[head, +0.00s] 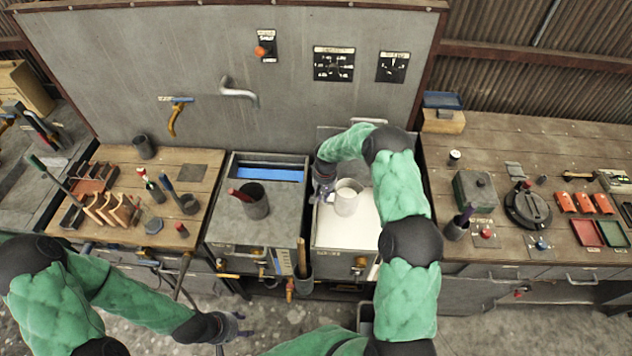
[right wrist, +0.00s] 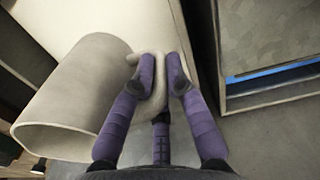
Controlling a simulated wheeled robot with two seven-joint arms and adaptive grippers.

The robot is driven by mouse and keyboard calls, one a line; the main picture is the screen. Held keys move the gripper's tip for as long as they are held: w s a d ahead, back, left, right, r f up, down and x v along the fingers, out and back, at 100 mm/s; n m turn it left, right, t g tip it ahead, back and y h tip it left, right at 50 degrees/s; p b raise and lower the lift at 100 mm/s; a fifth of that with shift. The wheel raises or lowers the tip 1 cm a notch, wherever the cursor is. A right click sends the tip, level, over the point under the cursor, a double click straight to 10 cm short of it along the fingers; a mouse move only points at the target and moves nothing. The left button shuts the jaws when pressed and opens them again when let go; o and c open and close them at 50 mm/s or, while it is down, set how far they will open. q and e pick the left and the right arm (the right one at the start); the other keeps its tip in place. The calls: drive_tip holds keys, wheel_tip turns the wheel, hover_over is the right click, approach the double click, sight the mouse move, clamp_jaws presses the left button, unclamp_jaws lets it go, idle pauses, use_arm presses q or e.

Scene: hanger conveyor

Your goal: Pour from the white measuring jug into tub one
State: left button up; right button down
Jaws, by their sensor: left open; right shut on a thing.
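The white measuring jug (head: 346,203) is over the right-hand tub (head: 326,238), which has a pale white surface inside. Its mouth faces up in the head view and it looks near upright. In the right wrist view the jug (right wrist: 75,95) shows its open rim at lower left and its curved handle (right wrist: 160,60). My right gripper (head: 323,187) is shut on that handle, with purple fingers (right wrist: 163,85) around it. My left gripper (head: 232,332) is open and empty, low in front of the benches. I cannot read which tub is tub one, and the jug's contents are unclear.
A left-hand grey tub (head: 228,217) with a blue strip holds a dark cup (head: 255,201) on top. A narrow dark holder (head: 304,276) hangs between the tubs at the front. Tool-covered wooden benches flank both sides; a grey panel (head: 200,60) stands behind.

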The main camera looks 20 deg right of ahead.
drive_tip(key=shift+w, duration=0.3)
drive_tip(key=shift+s+r+t+y+p, duration=0.15)
drive_tip(key=shift+t+y+p, duration=0.2)
drive_tip(key=shift+p, duration=0.2)
drive_tip(key=shift+a+f+y, duration=0.15)
drive_tip(key=shift+f+y, duration=0.25)
drive_tip(key=shift+y, duration=0.15)
drive_tip(key=shift+r+t+y, duration=0.55)
drive_tip(key=shift+r+y, duration=0.25)
use_arm(q)
drive_tip(key=shift+w+r, duration=0.15)
drive_tip(key=shift+r, duration=0.3)
use_arm(e)
drive_tip(key=shift+w+a, duration=0.15)
drive_tip(key=shift+w, duration=0.1)
use_arm(q)
drive_tip(key=shift+f+b, duration=0.65)
drive_tip(key=shift+b, duration=0.2)
use_arm(e)
drive_tip(key=shift+s+r+y, duration=0.1)
drive_tip(key=shift+r+y, duration=0.2)
drive_tip(key=shift+r, duration=0.05)
